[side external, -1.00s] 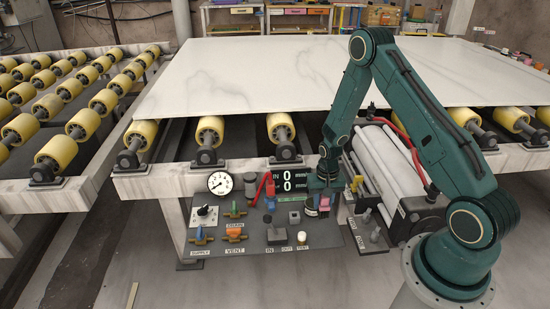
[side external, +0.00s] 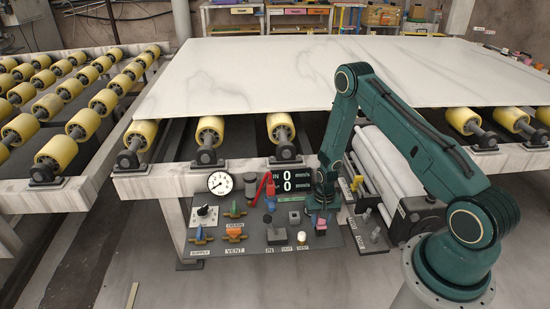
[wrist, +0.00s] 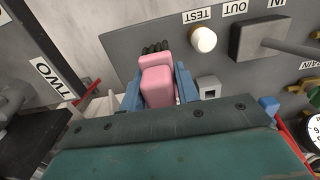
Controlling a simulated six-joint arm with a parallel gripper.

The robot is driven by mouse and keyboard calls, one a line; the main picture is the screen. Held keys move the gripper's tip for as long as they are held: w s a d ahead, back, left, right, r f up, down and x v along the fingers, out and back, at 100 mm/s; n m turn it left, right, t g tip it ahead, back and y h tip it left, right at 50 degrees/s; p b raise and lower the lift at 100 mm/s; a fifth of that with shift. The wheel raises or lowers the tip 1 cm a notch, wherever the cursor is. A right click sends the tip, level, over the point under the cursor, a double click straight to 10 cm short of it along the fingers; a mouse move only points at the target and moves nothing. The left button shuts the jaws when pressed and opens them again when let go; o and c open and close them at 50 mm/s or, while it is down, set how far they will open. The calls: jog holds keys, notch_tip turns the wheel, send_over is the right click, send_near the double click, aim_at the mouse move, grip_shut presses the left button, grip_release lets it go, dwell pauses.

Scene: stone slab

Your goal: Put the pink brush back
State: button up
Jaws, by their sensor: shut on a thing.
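The pink brush (wrist: 157,78) is between the blue jaws of my gripper (wrist: 158,88) in the wrist view, its dark bristles pointing away from the wrist. In the side view the brush (side external: 320,224) shows as a small pink patch below my gripper (side external: 320,208), over the right part of the grey control panel (side external: 335,241). The gripper is shut on the brush. The side view does not show clearly whether the brush touches the panel.
A white TEST knob (wrist: 203,39) and a small grey block (wrist: 209,87) are close beside the brush. A black lever (side external: 270,224), valves (side external: 235,231) and a gauge (side external: 220,183) crowd the panel. White rollers (side external: 385,165) lie right of the gripper; a stone slab (side external: 250,80) lies behind.

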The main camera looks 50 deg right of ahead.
aim_at(320, 226)
jog(key=shift+f, duration=1.75)
jog(key=shift+f, duration=0.15)
jog(key=o, duration=0.9)
jog(key=shift+r, duration=0.2)
jog(key=shift+r, duration=5.95)
jog(key=shift+r, duration=0.15)
